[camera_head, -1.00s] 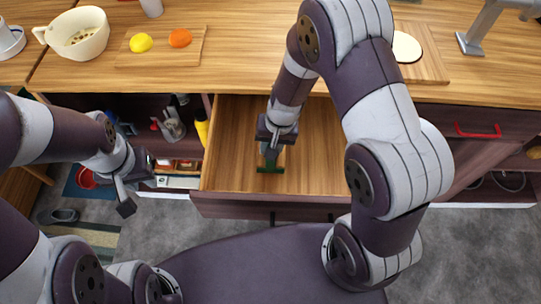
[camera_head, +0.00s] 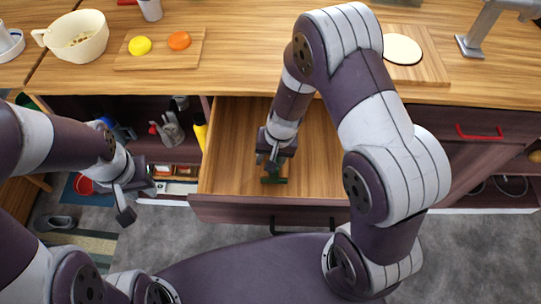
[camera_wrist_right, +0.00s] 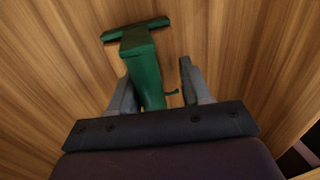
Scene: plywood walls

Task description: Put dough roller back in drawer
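The green dough roller (camera_head: 275,180), with a T-shaped end, is in the open wooden drawer (camera_head: 232,150), mostly under my right gripper (camera_head: 267,163). The right wrist view shows the dough roller (camera_wrist_right: 142,65) between the fingers of the right gripper (camera_wrist_right: 158,85). The fingers are apart, with a clear gap between the roller and the right-hand finger; the roller is close to the left-hand one. Whether it rests fully on the drawer floor is hard to tell. My left gripper (camera_head: 135,200) is empty, fingers spread, left of the drawer.
The counter above holds a cream bowl (camera_head: 77,36), a cutting board (camera_head: 150,62) with yellow and orange items, and another board (camera_head: 428,65) with a white disc. An open compartment with utensils (camera_head: 170,130) is left of the drawer. The drawer's right part is clear.

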